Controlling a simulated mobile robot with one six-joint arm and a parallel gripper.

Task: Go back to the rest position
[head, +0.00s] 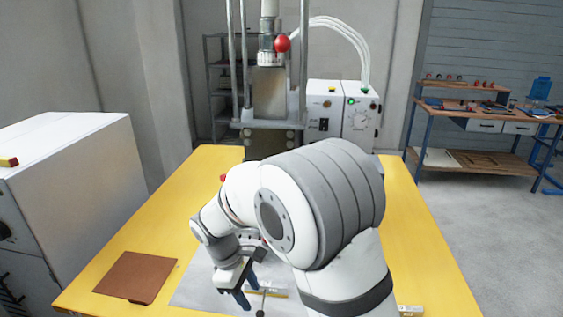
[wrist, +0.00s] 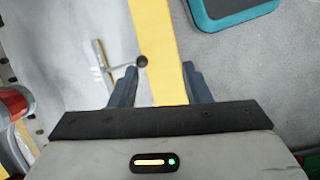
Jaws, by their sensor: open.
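My gripper (head: 248,293) is low over the grey sheet (head: 195,288) on the yellow table (head: 120,243). Its dark blue fingers show in the wrist view (wrist: 160,80), spread apart with a gap between them. A yellow strip (wrist: 154,40) runs through that gap in the picture; I see no finger touching it, but cannot tell its height. A thin rod with a black ball end (wrist: 142,61) is beside the strip, near the left finger. My arm bends over the table and hides part of its middle.
A press (head: 270,92) with a red knob stands at the table's back, beside a white control box (head: 342,112). A brown board (head: 135,277) lies front left. A white cabinet (head: 75,150) stands left. A teal-edged pad (wrist: 232,10) shows in the wrist view. A workbench (head: 480,115) is far right.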

